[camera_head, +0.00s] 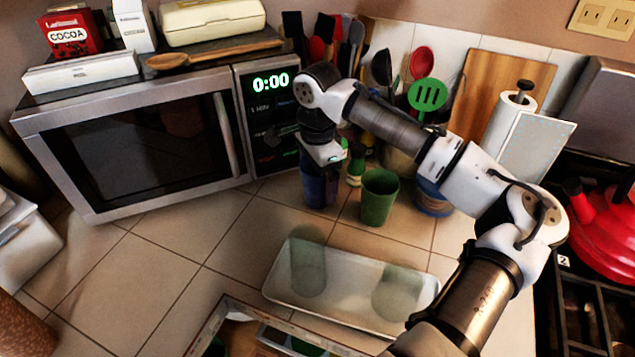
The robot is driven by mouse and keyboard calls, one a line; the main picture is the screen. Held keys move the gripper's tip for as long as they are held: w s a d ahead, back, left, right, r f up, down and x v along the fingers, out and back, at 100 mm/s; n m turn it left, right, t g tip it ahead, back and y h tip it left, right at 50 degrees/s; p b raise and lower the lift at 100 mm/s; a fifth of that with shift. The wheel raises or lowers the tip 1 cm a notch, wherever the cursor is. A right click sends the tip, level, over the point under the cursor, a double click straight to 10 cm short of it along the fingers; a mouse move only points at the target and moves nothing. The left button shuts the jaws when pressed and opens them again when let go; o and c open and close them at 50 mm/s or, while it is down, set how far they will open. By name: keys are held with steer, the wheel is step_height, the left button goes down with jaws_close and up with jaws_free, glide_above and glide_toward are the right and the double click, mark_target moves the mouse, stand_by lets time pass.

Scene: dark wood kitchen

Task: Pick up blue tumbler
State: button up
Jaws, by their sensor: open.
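The blue tumbler (319,192) stands upright on the tiled counter, just right of the microwave. My gripper (324,168) points down right at the tumbler's top. Its body covers the rim, so I cannot tell whether the fingers are around the tumbler or just above it. The gripper is open.
A green tumbler (379,196) stands close on the right, with a small green-and-yellow bottle (356,167) behind. The microwave (150,140) is at the left. A pale tray (345,314) with two translucent tumblers lies in front. Utensils crowd the back.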

steer(key=c, duration=1.1)
steer(key=shift+r, duration=0.15)
